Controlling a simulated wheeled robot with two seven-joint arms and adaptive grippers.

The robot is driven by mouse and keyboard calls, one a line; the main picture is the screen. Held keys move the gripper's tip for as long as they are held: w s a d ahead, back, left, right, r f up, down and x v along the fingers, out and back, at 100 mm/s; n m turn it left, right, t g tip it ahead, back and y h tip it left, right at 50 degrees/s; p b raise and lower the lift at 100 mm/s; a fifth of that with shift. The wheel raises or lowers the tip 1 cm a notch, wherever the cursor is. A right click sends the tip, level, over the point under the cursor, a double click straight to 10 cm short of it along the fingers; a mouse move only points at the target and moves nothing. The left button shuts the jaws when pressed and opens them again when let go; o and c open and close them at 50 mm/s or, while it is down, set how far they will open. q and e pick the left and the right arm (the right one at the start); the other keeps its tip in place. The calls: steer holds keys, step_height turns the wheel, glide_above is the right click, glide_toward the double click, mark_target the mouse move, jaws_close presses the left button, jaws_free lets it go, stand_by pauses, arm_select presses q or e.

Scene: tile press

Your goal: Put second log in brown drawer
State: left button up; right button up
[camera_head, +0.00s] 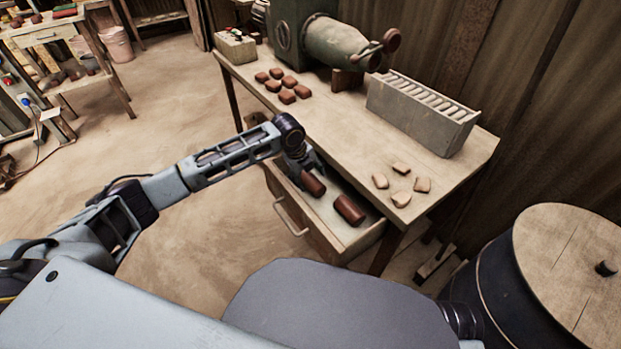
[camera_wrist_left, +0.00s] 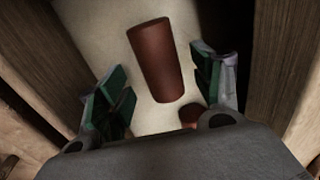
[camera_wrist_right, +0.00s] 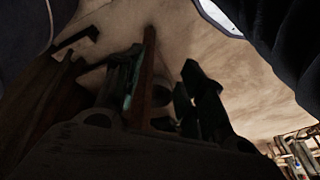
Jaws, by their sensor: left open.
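The drawer (camera_head: 322,225) under the workbench stands open. Two reddish-brown logs lie in or over it in the head view: one (camera_head: 312,184) right by my left gripper (camera_head: 303,165), the other (camera_head: 349,210) further right on the drawer floor. In the left wrist view my left gripper (camera_wrist_left: 163,80) is open over the drawer's pale floor. A whole log (camera_wrist_left: 155,60) shows ahead between its fingers, without visible contact. A second log's end (camera_wrist_left: 189,117) is partly hidden by the gripper body. My right gripper (camera_wrist_right: 160,80) is dark, its fingers apart and empty.
On the workbench (camera_head: 340,120) are several brown pieces (camera_head: 287,96), several pale tiles (camera_head: 401,198), a grey slotted block (camera_head: 420,112) and a green press (camera_head: 340,47). A barrel with a wooden lid (camera_head: 570,260) stands at right. Floor left of the drawer is clear.

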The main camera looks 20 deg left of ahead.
arm_select(q)
steer(key=p+v, duration=0.2)
steer(key=v, duration=0.7)
arm_select(e)
steer(key=shift+g, duration=0.4)
steer(key=f, duration=0.4)
steer(key=shift+s+d, duration=0.15)
steer(key=shift+d, duration=0.25)
arm_select(q)
steer(key=shift+f, duration=0.1)
arm_select(e)
steer(key=shift+r, duration=0.1)
